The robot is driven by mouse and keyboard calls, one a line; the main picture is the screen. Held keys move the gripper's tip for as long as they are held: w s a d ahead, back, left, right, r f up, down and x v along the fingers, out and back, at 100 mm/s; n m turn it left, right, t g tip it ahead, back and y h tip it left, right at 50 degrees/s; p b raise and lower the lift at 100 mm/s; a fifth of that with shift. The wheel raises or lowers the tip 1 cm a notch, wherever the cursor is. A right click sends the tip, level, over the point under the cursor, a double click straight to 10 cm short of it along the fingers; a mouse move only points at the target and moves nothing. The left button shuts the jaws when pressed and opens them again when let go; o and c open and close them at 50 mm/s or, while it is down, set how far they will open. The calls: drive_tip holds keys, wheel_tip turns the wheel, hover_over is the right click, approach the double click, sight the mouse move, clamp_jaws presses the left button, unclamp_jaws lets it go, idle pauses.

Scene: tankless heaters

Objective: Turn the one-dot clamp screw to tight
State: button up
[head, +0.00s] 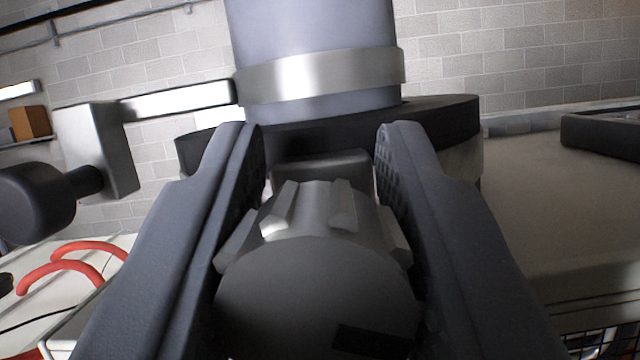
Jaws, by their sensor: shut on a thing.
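A dark grey ribbed knob (318,285), which looks like a clamp screw, fills the lower middle of the head view. It has raised ribs around its side and a dark rectangular mark near the lower edge of its face. No dot shows, so I cannot tell whether it is the one-dot screw. My gripper (318,150) is shut on the knob, one finger on each side. Behind the knob is a dark block on a black ring (440,115) around the foot of a grey-blue cylinder (315,25).
A metal band (320,75) circles the cylinder. A metal arm with a dark round knob (35,200) sticks out left. Red curved handles (75,262) lie at lower left. A grey bench top (560,210) and a dark tray (605,135) are at right. A block wall stands behind.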

drive_tip(key=shift+r, duration=0.1)
drive_tip(key=o, duration=1)
drive_tip(key=shift+s+f+b, duration=0.45)
drive_tip(key=shift+s+b, duration=0.05)
drive_tip(key=shift+b, duration=0.05)
drive_tip(key=b+v, duration=0.5)
drive_tip(key=v, duration=0.7)
drive_tip(key=shift+s, duration=0.3)
